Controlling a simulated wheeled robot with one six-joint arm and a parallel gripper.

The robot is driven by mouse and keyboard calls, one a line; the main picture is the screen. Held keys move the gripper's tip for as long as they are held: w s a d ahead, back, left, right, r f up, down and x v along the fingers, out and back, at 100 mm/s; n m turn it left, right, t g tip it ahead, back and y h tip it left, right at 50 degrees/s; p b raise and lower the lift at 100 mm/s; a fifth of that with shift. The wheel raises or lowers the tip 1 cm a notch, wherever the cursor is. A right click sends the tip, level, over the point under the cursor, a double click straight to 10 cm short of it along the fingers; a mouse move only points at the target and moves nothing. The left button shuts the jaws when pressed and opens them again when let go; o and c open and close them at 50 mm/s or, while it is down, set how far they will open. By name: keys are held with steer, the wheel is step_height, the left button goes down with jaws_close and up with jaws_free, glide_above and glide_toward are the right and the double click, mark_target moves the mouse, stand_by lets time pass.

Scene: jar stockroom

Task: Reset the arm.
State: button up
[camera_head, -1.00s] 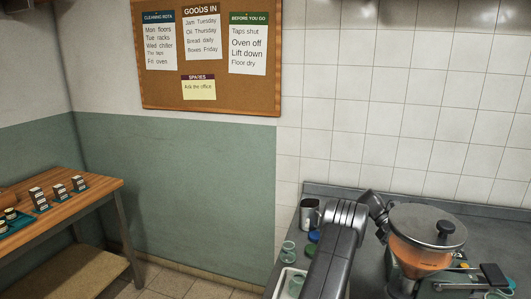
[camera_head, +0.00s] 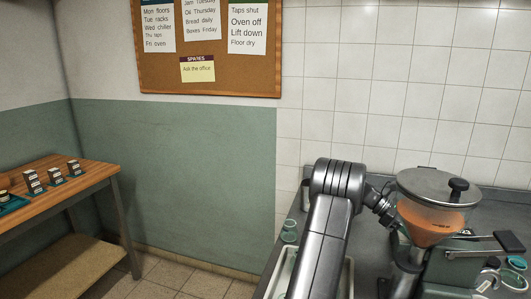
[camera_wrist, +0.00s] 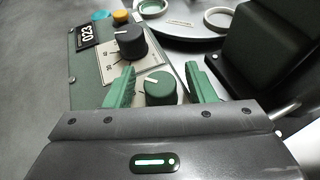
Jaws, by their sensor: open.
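My gripper (camera_wrist: 161,90) shows in the wrist view with its two green fingers apart and nothing held between them. Beyond and between the fingers is a green knob (camera_wrist: 160,88) on the front of a green machine (camera_wrist: 85,68); I cannot tell whether the fingers touch it. In the head view my arm rises at the counter and bends down toward the machine (camera_head: 445,262), which has an orange-filled hopper (camera_head: 430,222) with a lid. The gripper itself is hidden in the head view.
The machine's panel carries a black dial (camera_wrist: 127,42) and a display reading 023 (camera_wrist: 88,33). A pale tray (camera_head: 347,280) and a green jar (camera_head: 289,228) are near my arm on the grey counter (camera_head: 500,204). A wooden table (camera_head: 95,178) with small boxes stands at left.

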steer(key=shift+f+n+t+h+b, duration=0.2)
steer(key=shift+n+t+h+b, duration=1.4)
steer(key=shift+b, duration=2.25)
steer(key=n+t+b, duration=0.4)
steer(key=t+b, duration=0.1)
steer(key=b, duration=0.1)
steer(key=shift+b, duration=0.4)
steer(key=shift+r+n+t+b, duration=0.1)
steer(key=shift+n+t+b, duration=0.85)
steer(key=shift+b, duration=0.2)
steer(key=shift+y, duration=0.3)
steer(key=shift+r, duration=0.15)
